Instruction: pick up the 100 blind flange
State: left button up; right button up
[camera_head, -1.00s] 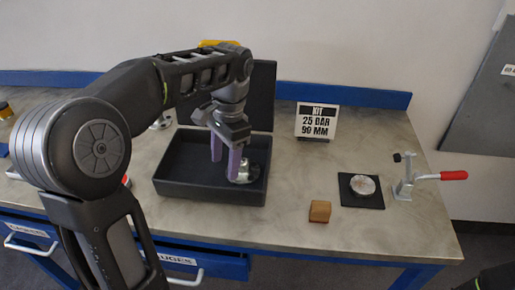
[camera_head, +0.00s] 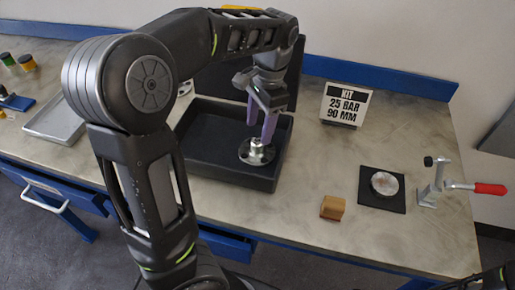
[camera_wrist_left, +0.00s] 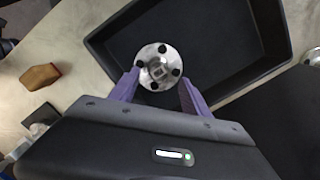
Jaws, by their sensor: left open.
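A round silver flange (camera_head: 257,153) with a raised square hub and bolt holes lies in the black open case (camera_head: 225,175). I cannot read a size on it. In the left wrist view this flange (camera_wrist_left: 147,52) appears between my two purple fingertips. My left gripper (camera_head: 262,122) is open, pointing down at the flange from above; contact cannot be told. My right gripper is not in view.
A wooden block (camera_head: 332,208), a toggle clamp (camera_head: 430,187) with a red handle and a sign (camera_head: 344,104) reading "KIT 25 BAR 90 MM" stand to the right. A metal tray (camera_head: 55,120) lies at left. The case's walls surround the flange.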

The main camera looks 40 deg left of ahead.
aim_at(257, 140)
pick_arm(q)
jog(key=shift+f, duration=0.2)
jog(key=f, duration=0.5)
jog(key=shift+s+a, duration=0.1)
jog(key=shift+s, duration=0.3)
jog(key=shift+c, duration=0.4)
grip_shut()
jog(key=shift+r, duration=0.1)
dwell(1.0)
